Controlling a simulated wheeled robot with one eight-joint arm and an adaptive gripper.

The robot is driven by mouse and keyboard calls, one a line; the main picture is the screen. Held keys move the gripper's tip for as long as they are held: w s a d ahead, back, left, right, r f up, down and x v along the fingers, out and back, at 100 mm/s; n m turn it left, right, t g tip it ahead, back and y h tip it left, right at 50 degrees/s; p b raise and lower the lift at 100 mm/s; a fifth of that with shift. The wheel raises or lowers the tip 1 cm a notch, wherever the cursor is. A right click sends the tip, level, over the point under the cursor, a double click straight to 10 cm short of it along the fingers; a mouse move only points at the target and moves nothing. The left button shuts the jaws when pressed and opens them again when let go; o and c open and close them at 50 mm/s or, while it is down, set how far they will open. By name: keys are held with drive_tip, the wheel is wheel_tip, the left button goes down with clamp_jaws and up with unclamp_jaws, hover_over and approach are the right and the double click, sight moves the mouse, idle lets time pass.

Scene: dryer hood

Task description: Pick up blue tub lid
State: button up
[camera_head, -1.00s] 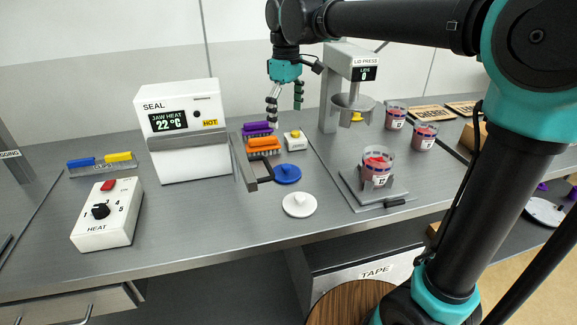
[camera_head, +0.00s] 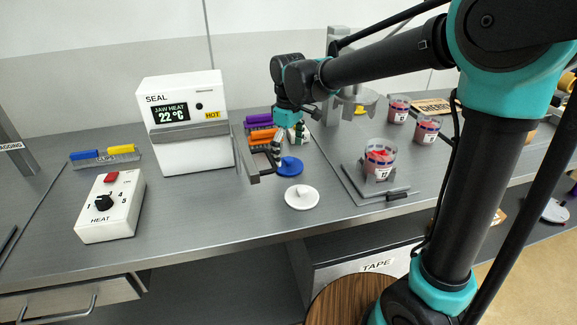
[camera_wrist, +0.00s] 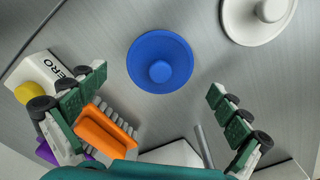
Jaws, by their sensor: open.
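The blue tub lid (camera_head: 290,166) is a round disc with a central knob, lying flat on the grey bench behind the white lid. In the wrist view the blue lid (camera_wrist: 160,62) shows whole, ahead of my fingers, with its knob near its middle. My gripper (camera_head: 289,155) is low over the bench, just behind the blue lid. In the wrist view my gripper (camera_wrist: 150,90) has its two green and black fingers spread wide, with nothing held between them. I cannot tell its exact height above the bench.
A white lid (camera_head: 302,197) lies in front of the blue one. An orange brush (camera_wrist: 103,130) and a white ZERO box (camera_wrist: 45,80) lie close to my left finger. The sealer (camera_head: 185,125) with its grey bar stands left. A tub (camera_head: 380,158) stands on a plate at right.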

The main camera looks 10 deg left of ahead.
sight(289, 163)
drive_tip(key=shift+f, duration=1.4)
drive_tip(key=shift+c, duration=0.5)
drive_tip(key=c, duration=1)
drive_tip(key=shift+c, duration=0.2)
